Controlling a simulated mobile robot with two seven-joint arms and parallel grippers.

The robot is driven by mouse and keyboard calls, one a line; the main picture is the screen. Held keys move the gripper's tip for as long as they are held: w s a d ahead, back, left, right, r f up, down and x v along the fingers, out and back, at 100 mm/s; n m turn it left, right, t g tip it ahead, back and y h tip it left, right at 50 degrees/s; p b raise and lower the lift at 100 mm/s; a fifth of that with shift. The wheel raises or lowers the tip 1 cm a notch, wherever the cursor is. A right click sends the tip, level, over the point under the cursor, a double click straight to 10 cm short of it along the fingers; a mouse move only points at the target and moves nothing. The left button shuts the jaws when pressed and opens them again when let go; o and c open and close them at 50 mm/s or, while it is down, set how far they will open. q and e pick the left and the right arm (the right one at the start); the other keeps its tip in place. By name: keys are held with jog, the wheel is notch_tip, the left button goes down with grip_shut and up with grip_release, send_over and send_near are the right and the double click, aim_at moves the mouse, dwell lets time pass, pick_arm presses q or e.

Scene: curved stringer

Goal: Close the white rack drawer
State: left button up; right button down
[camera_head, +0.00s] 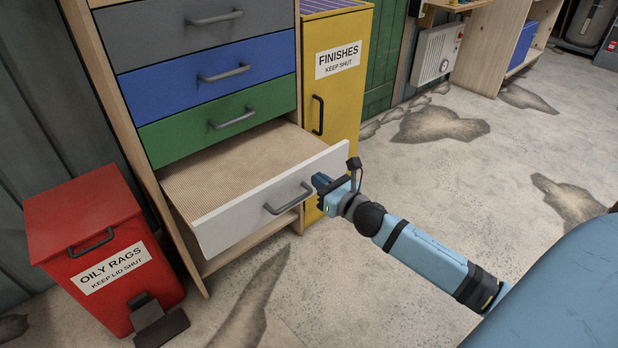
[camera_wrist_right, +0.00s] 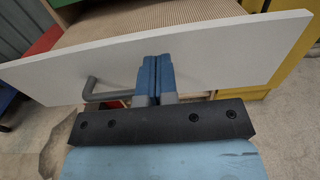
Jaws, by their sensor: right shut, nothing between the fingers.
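The white rack drawer (camera_head: 270,203) is pulled out from the wooden rack below the green drawer, and its tan ribbed inside shows. Its grey bar handle (camera_head: 288,199) is on the front panel. My right gripper (camera_head: 318,182) is shut and empty, at the right part of the white front, to the right of the handle. In the right wrist view, the blue fingertips (camera_wrist_right: 155,75) are together against or just in front of the white panel (camera_wrist_right: 220,62), with the handle (camera_wrist_right: 105,92) to their left. I cannot tell for sure whether they touch. My left gripper is not in view.
Grey, blue and green drawers (camera_head: 205,125) above are shut. A yellow FINISHES cabinet (camera_head: 340,95) stands right of the rack. A red OILY RAGS bin (camera_head: 90,235) stands at the left with its pedal in front. The concrete floor at the right is clear.

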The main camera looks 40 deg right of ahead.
aim_at(303, 169)
jog(key=w+b, duration=0.1)
jog(key=w, duration=0.3)
jog(key=shift+a, duration=0.15)
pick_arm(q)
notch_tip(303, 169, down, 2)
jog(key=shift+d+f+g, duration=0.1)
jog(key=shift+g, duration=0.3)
pick_arm(e)
jog(key=w, duration=0.9)
jog(key=shift+w+a+r+p, duration=0.1)
jog(key=shift+w+a+p, duration=0.05)
jog(key=shift+a+p, duration=0.25)
jog(key=w, duration=0.6)
jog(key=w+b, duration=0.1)
jog(key=w, duration=0.2)
jog(key=shift+w+a, duration=0.3)
jog(key=shift+a, duration=0.05)
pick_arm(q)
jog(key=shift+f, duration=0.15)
pick_arm(e)
jog(key=shift+w, duration=0.4)
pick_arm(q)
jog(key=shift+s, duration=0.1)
pick_arm(e)
jog(key=shift+s, duration=0.15)
